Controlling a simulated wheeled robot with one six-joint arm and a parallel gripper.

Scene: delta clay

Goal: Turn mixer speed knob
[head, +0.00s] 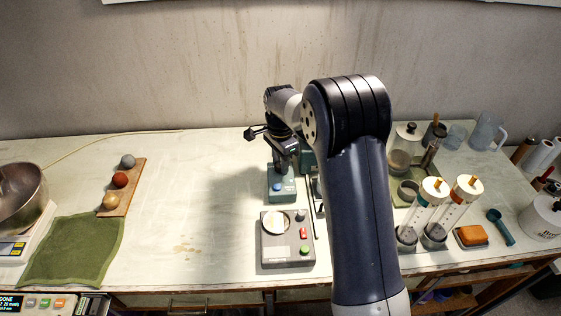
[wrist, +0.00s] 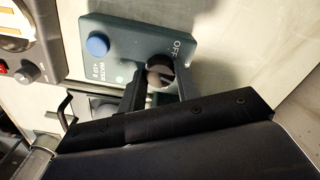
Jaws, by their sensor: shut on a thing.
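In the head view, the knob is hidden by my gripper (head: 283,166).
A grey control box (head: 271,258) with a white disc, red switch and green button stands in front of the mixer. A wooden strip (head: 127,186) with three balls and a green cloth (head: 73,250) lie left. Clear cylinders (head: 416,215) stand right. The left-middle table is clear.

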